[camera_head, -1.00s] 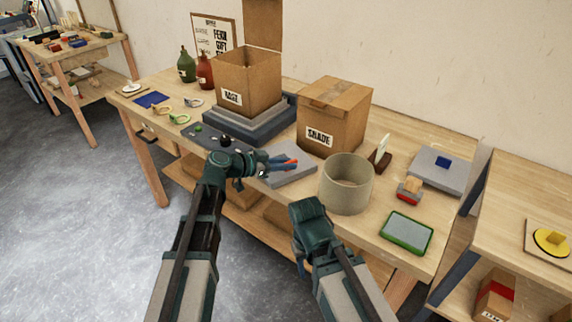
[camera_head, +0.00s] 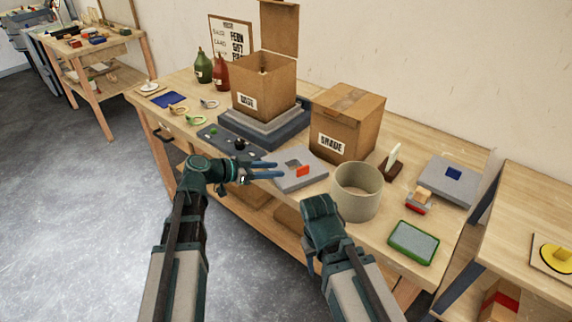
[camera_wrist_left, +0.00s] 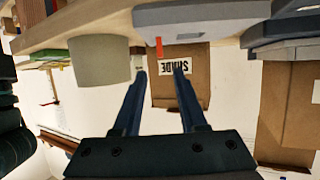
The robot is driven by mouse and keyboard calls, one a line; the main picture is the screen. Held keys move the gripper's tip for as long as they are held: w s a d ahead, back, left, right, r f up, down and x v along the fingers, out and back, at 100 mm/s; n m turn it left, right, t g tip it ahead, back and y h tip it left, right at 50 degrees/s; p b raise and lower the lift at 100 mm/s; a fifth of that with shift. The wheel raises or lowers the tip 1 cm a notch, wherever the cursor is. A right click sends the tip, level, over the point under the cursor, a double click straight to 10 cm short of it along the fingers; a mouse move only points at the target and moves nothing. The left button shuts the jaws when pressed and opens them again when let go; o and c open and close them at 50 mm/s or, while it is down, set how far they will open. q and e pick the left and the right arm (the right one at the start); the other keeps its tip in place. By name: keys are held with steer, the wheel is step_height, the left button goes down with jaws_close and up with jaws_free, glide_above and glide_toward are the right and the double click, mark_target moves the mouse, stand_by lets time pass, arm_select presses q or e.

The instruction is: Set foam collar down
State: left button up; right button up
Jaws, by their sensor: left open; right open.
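The foam collar appears to be the flat grey slab with a square hole (camera_head: 312,178), lying on the workbench in front of the SHADE box. An upright orange tab (camera_head: 303,171) is at its right front part; the tab also shows in the left wrist view (camera_wrist_left: 159,47). My left gripper (camera_head: 280,171) is open and empty at the slab's left side, its two blue fingers pointing toward it. In the left wrist view the fingers (camera_wrist_left: 161,72) are apart with nothing between them. My right gripper (camera_head: 321,215) is in front of the beige cylinder; its fingers are mostly hidden.
The SHADE box (camera_head: 347,121) stands behind the slab, and the beige cylinder (camera_head: 357,193) stands to its right. The open BASE box (camera_head: 264,84) sits on grey stepped blocks. A dark panel (camera_head: 232,143) lies left. A green-rimmed tray (camera_head: 413,242) is at the front right.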

arm_select(q)
steer(key=s+d+f+n+g+y, duration=0.3)
steer(key=s+d+f+g+y, duration=0.25)
steer(key=s+f, duration=0.55)
steer(key=s+a+f+n+g+y, duration=0.2)
steer(key=s+n+y, duration=0.3)
steer(key=s, duration=0.5)
steer(key=a+y, duration=0.1)
steer(key=y, duration=0.1)
steer(key=shift+s+y, duration=0.3)
steer(key=shift+y, duration=0.05)
steer(key=shift+d+r+p, duration=0.1)
steer(key=shift+p, duration=0.25)
